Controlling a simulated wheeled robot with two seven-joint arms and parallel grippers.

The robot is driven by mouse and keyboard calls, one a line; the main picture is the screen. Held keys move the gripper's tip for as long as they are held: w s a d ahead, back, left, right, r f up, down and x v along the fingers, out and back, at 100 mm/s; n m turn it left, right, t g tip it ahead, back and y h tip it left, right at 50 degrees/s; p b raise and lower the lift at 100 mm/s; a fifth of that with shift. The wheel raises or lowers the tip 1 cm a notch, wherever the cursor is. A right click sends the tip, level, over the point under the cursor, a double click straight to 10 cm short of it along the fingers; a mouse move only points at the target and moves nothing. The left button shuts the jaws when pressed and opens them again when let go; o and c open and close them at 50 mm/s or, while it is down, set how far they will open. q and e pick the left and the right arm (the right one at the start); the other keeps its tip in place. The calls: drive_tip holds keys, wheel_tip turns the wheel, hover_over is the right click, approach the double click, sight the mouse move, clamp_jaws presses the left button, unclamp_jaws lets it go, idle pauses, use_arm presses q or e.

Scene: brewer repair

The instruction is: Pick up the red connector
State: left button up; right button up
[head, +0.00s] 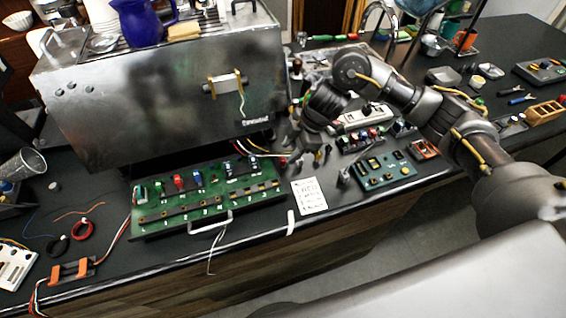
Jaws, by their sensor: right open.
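A small red connector (283,161) lies on the dark counter at the end of wires that come out from under the steel brewer (175,85). My right gripper (312,158) points down over the counter, just right of the wire-end connector. It is open, and I see nothing between its fingers. The exact gap between the fingers and the connector is hard to tell. My left gripper is not in view.
A white printed card (309,196) lies below my right gripper. A teal module (386,170) and a white power strip (364,116) are to the right. Red and black wire coils (83,230) lie at left. The counter's front edge is close to the board.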

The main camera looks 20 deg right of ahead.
sight(285, 160)
drive_tip(key=shift+f+p, duration=0.3)
drive_tip(key=p+x, duration=0.1)
drive_tip(key=x, duration=0.2)
drive_tip(key=shift+f, duration=0.4)
drive_tip(key=shift+w+a+f, duration=0.15)
drive_tip(key=shift+f, duration=0.3)
clamp_jaws()
